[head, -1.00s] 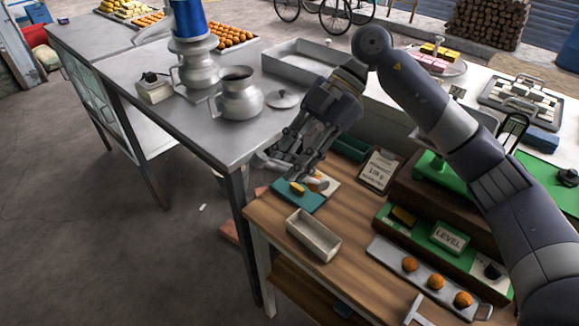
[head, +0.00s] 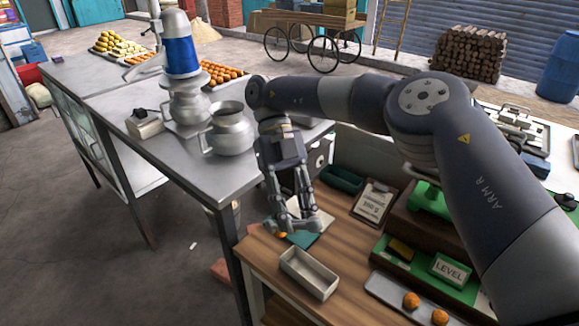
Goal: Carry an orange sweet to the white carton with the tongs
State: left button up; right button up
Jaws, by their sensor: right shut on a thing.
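Two orange sweets (head: 411,301) sit on a pale metal tray (head: 381,285) at the bottom right, cut off by the frame edge. The white carton (head: 322,289) is an open, empty, box-like tray on the wooden table's near-left part. My right gripper (head: 294,224) points down behind the carton, low over a teal pad (head: 303,239). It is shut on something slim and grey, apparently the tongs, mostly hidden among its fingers. A small orange patch shows under its left fingertip; I cannot tell what it is. My left gripper is out of view.
Wood is bare around the carton.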

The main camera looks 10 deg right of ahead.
jog(key=shift+w+d+r+n+t+h, duration=0.15)
jog(key=shift+d+n+h, duration=0.25)
jog(key=shift+n, duration=0.2)
jog(key=shift+w+d+n+t+h, duration=0.15)
jog(key=shift+d+n+h, duration=0.15)
jog(key=shift+n+h, duration=0.25)
jog(key=w+d+n+t+y+b, duration=0.1)
jog(key=n+t, duration=0.7)
jog(key=n, duration=0.8)
jog(key=w+d+n+t+y+b, duration=0.1)
jog(key=d+n+t+b, duration=0.3)
jog(key=n, duration=1.2)
jog(key=d+r+t+y, duration=0.1)
jog(key=d+t, duration=0.1)
jog(key=t, duration=0.2)
jog(key=shift+t, duration=0.3)
